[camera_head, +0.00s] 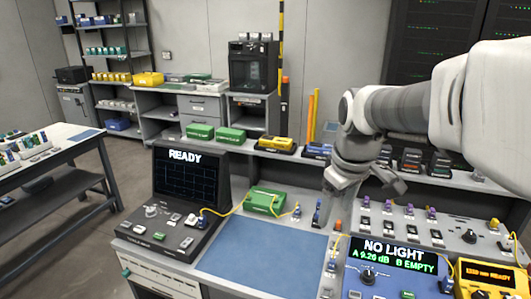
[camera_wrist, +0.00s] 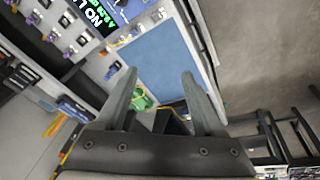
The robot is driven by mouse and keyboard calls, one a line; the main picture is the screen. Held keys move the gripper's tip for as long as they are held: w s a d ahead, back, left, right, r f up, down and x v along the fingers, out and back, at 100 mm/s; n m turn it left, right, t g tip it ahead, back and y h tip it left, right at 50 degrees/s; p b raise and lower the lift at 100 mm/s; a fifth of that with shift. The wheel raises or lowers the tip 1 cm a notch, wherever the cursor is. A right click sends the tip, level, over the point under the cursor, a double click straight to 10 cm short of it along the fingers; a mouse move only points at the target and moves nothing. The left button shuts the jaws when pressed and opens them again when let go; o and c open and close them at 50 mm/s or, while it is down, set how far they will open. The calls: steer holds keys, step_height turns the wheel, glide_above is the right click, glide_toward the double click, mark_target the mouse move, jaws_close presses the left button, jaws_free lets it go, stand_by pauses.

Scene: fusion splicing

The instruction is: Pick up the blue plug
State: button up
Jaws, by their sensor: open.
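Several small blue pieces could be the blue plug, and I cannot tell which one it is. One blue piece (camera_head: 317,213) stands upright on the bench right of the green box (camera_head: 265,200). A blue-and-white piece (camera_head: 297,212) sits at the end of a yellow cable, and another small bluish piece (camera_head: 331,265) is beside the right console. My gripper (camera_head: 362,189) is above the bench, behind the blue mat. In the wrist view its two fingers (camera_wrist: 161,92) are spread with nothing between them. The green box (camera_wrist: 141,99) shows partly behind one finger.
The blue mat (camera_head: 262,252) is bare. The READY console (camera_head: 180,185) stands at its left, the NO LIGHT console (camera_head: 385,265) at its right. A yellow unit (camera_head: 487,278) is at the far right. A shelf with boxes (camera_head: 230,136) runs behind the bench.

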steer(key=w+d+f+n+g, duration=0.1)
steer(key=w+d+f+n, duration=0.2)
steer(key=w+f, duration=0.45)
steer(key=n+g, duration=0.2)
steer(key=n, duration=0.2)
glide_above(333, 259)
steer(key=a, duration=0.1)
step_height(333, 259, down, 22)
steer(key=shift+w+r+b, duration=0.1)
steer(key=shift+w+b, duration=0.05)
steer(key=shift+b, duration=0.15)
steer(key=shift+d+f, duration=0.2)
steer(key=shift+f, duration=0.75)
steer(key=shift+d+f, duration=0.15)
steer(key=shift+f, duration=0.8)
steer(key=shift+d+f, duration=0.2)
steer(key=shift+f, duration=0.75)
jaws_close()
